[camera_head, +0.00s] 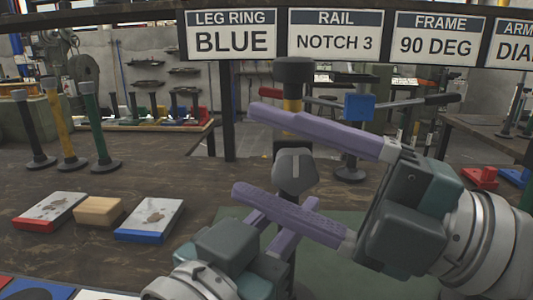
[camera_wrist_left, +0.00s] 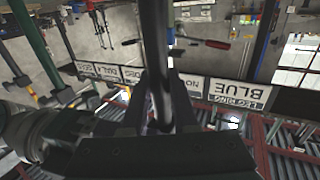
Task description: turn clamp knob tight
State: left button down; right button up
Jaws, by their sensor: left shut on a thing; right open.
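A dark grey clamp knob (camera_head: 295,170) with a light line on its face sits on the front of a dark upright press (camera_head: 293,75) with a black cap and a yellow band. My right gripper (camera_head: 243,149) is open. Its long purple fingers pass above and below the knob, with visible gaps to it. My left gripper (camera_head: 290,208) is just below the knob, its fingers close together on the dark post. In the left wrist view the dark post (camera_wrist_left: 157,60) runs between the fingers. The exact contact is hidden.
At left stand several coloured posts (camera_head: 98,130) with black feet. Red (camera_head: 48,212), wooden (camera_head: 98,211) and blue-edged (camera_head: 150,218) blocks lie on the brown table. Signs hang above, including LEG RING BLUE (camera_head: 231,35).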

jog(key=v, duration=1.1)
jog(key=shift+a+r, duration=0.1)
pick_arm(q)
jog(key=c, duration=0.6)
grip_release()
jog(key=shift+s+f, duration=0.1)
